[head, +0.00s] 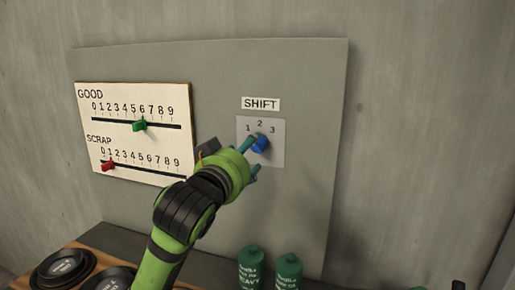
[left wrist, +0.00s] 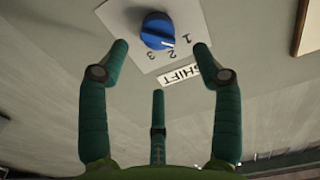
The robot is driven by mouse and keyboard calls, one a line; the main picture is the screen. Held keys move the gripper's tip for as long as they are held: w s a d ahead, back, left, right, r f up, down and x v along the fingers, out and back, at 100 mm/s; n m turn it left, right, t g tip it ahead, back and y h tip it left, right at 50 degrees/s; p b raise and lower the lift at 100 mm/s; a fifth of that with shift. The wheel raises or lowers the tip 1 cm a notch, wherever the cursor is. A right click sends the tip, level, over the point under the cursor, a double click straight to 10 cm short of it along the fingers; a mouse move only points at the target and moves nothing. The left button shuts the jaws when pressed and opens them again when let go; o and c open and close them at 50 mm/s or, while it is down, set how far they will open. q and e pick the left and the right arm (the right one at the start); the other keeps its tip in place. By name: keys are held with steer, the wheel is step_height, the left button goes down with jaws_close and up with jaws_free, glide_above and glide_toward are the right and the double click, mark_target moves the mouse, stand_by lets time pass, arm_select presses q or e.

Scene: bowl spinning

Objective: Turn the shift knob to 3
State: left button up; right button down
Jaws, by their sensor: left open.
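The blue shift knob (head: 261,144) sits on a light plate (head: 276,157) marked 1, 2, 3, under the SHIFT label (head: 260,104). In the left wrist view the knob (left wrist: 155,28) has a white mark that points at about the 2. My left gripper (head: 252,157) is at the plate in the head view and partly covers the knob's left side. In the left wrist view the fingers of my left gripper (left wrist: 160,52) are spread open, with the knob beyond the gap between the two upper fingertips. I see no finger closed on it. My right gripper is not in view.
A white board with GOOD (head: 140,125) and SCRAP scales hangs left on the grey panel (head: 310,90), with a green slider (head: 139,126) and a red slider (head: 108,166). Green bottles (head: 251,268) and dark round items (head: 62,268) stand below. The panel right of the knob is clear.

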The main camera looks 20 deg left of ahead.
mark_target(255, 144)
arm_select(q)
steer(key=w+p, duration=0.1)
steer(key=w, duration=0.4)
steer(key=shift+p, duration=0.3)
steer(key=shift+w, duration=0.55)
steer(key=shift+c, duration=0.4)
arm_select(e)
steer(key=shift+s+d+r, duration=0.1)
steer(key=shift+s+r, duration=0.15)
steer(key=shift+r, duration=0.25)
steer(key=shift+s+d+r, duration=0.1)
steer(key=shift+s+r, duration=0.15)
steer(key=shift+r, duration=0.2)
arm_select(q)
steer(key=c, duration=1)
